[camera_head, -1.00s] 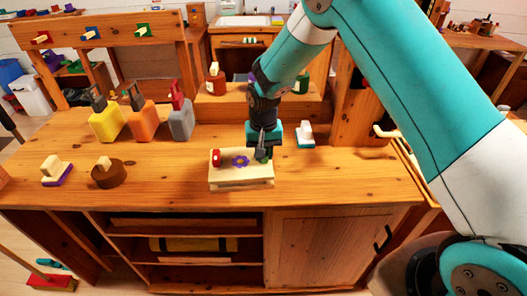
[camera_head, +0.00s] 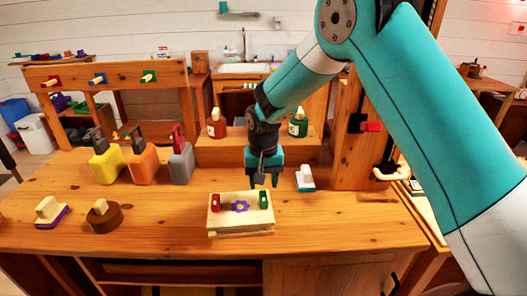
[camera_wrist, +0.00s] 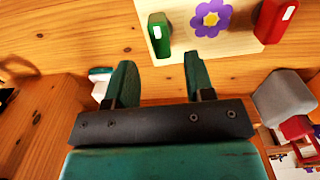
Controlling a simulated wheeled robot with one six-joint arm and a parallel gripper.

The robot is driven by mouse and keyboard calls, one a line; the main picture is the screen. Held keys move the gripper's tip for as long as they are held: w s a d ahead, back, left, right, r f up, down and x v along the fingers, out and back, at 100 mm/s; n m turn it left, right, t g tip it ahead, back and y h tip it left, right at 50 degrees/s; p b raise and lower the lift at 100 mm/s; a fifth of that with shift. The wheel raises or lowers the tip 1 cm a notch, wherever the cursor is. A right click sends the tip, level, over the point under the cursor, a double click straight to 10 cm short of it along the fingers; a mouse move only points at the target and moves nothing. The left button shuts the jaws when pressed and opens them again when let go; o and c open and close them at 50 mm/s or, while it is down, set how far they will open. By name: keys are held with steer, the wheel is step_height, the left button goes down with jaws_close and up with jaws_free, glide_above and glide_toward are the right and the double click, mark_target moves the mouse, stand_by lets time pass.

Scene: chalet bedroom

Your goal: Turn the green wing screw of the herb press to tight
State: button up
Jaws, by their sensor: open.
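The herb press (camera_head: 240,222) is a pale wooden block on the bench with a purple flower on top. Its green wing screw (camera_head: 263,199) stands at the right end and its red wing screw (camera_head: 215,203) at the left end. The wrist view also shows the green wing screw (camera_wrist: 158,36), its long side lying roughly up and down the picture, and the red one (camera_wrist: 274,20) leaning. My gripper (camera_head: 263,184) is open and empty, just behind and above the green screw, apart from it. Both fingers (camera_wrist: 160,75) show in the wrist view, with nothing between them.
A small white-and-teal block (camera_head: 305,178) stands right of my gripper. Yellow (camera_head: 106,166), orange (camera_head: 143,165) and grey (camera_head: 181,163) bottles stand at the left. A raised wooden shelf (camera_head: 225,148) is behind. The bench right of the press is clear.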

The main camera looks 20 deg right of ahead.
mark_target(264, 197)
step_height(264, 197, up, 12)
steer(key=shift+f+b, duration=0.15)
steer(key=shift+b, duration=0.2)
steer(key=s+a+r+n+y, duration=0.2)
steer(key=s+n, duration=0.3)
steer(key=s, duration=1)
steer(key=s+a+r+n+y, duration=0.2)
steer(key=s+r+n, duration=0.1)
steer(key=s, duration=1.3)
steer(key=shift+a+n, duration=0.3)
steer(key=shift+n, duration=0.6)
